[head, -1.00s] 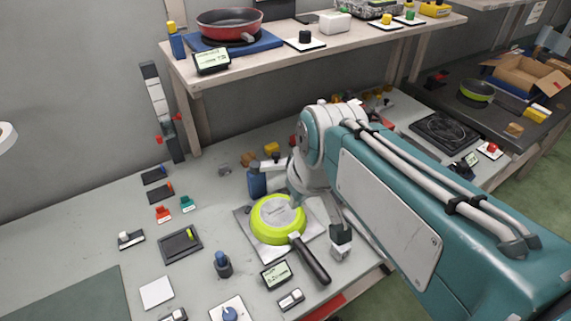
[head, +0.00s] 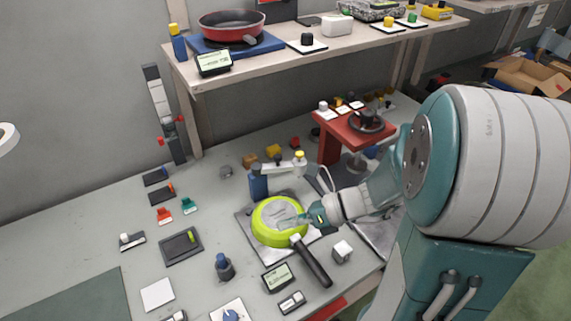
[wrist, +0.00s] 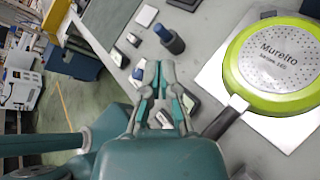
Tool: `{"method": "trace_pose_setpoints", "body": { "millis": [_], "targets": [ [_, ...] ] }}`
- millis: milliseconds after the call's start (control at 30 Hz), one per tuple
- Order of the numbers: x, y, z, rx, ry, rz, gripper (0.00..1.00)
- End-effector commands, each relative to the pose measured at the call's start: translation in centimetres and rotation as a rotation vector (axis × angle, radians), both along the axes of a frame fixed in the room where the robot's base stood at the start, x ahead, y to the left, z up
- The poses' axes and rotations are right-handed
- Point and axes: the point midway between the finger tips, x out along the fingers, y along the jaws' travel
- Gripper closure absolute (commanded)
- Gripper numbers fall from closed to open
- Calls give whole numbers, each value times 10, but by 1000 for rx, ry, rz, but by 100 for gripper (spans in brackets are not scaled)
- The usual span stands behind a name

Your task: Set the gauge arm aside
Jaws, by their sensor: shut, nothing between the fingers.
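The gauge arm (head: 283,168) is a pale bar on a blue post (head: 258,183) with a yellow-topped knob at its right end. It points right, behind the pan and not over its disc in the head view. The lime-green pan (head: 276,218) lies upside down on a grey plate, its black handle toward the front right. The pan's lettered base shows in the wrist view (wrist: 275,58); the gauge arm does not.
A red stand (head: 350,130) is behind my arm at the right. A white block (head: 342,251), a small display (head: 278,277) and a blue knob (head: 223,265) stand near the pan. The shelf (head: 330,55) overhangs the back.

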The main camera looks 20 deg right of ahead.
Motion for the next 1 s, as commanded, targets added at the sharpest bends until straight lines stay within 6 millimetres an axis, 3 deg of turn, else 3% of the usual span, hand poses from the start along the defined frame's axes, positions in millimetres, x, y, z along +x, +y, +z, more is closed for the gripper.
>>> {"method": "trace_pose_setpoints", "body": {
  "millis": [300,567,767,1000],
  "targets": [
    [43,-68,-28,542,382,-527,100],
    [55,-122,-52,882,547,-794,100],
    [61,-125,-54,923,565,-820,100],
    [89,-105,-54,918,565,-814,100]
  ]
}}
